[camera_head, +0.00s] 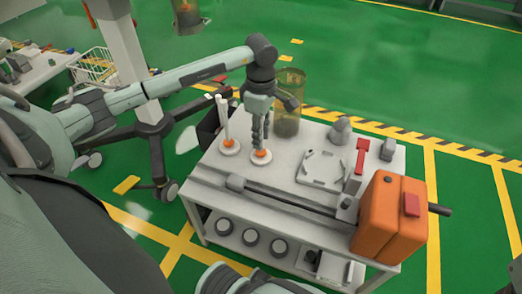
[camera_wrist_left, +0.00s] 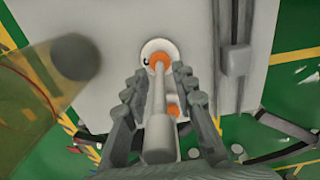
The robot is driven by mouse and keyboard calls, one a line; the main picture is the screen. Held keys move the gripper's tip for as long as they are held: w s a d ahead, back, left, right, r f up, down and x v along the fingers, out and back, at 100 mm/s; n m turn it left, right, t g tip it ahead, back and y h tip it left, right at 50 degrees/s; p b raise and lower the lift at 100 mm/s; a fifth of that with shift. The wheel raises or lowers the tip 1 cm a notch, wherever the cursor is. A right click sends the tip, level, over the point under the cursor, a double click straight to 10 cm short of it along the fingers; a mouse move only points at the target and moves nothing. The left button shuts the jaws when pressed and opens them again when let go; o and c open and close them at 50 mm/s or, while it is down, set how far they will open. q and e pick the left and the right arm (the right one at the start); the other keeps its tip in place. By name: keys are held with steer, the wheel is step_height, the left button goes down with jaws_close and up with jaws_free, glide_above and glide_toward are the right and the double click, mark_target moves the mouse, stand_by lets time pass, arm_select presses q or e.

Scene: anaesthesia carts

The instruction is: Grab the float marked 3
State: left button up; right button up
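Two floats stand on the white cart top, each a white rod rising from an orange collar on a round white base. One float (camera_head: 261,156) is under my left gripper (camera_head: 261,138), its rod mostly hidden by the fingers. In the left wrist view this float (camera_wrist_left: 159,100) stands between the spread fingers of my left gripper (camera_wrist_left: 158,92), with a gap on both sides. A dark mark shows on its base, too small to read surely. The other float (camera_head: 229,147) stands just left; its orange part also shows in the wrist view (camera_wrist_left: 173,109). My right gripper is out of view.
The cart (camera_head: 285,177) also holds a white frame (camera_head: 322,169), a red-handled tool (camera_head: 361,157), a grey rail (camera_head: 290,202) and an orange box (camera_head: 390,219) at the right. A transparent yellowish cylinder (camera_head: 289,95) stands behind my left gripper.

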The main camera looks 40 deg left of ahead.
arm_select(q)
jaws_close()
